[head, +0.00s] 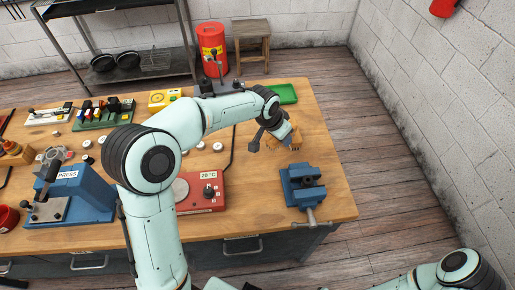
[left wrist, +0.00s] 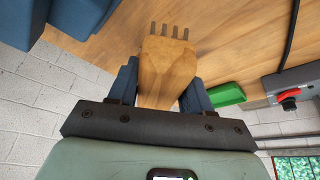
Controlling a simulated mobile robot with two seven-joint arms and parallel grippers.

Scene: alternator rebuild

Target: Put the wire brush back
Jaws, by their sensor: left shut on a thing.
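The wire brush (left wrist: 167,72) has a wooden body with several dark bristle tufts at its far end. In the left wrist view it sits between the two blue fingers of my left gripper (left wrist: 160,92), which is shut on it. In the head view my left gripper (head: 284,132) is over the right part of the workbench, behind the blue vise. The brush (head: 296,139) shows there only as a small orange-brown patch, partly hidden by the gripper. I cannot tell whether it touches the bench. My right gripper is outside both views.
The wooden workbench (head: 335,185) carries a blue vise (head: 303,187), a green tray (head: 284,94) and a red hot plate (head: 207,194). A blue press (head: 85,195) stands at the left. Bare wood lies around the vise and near the right edge.

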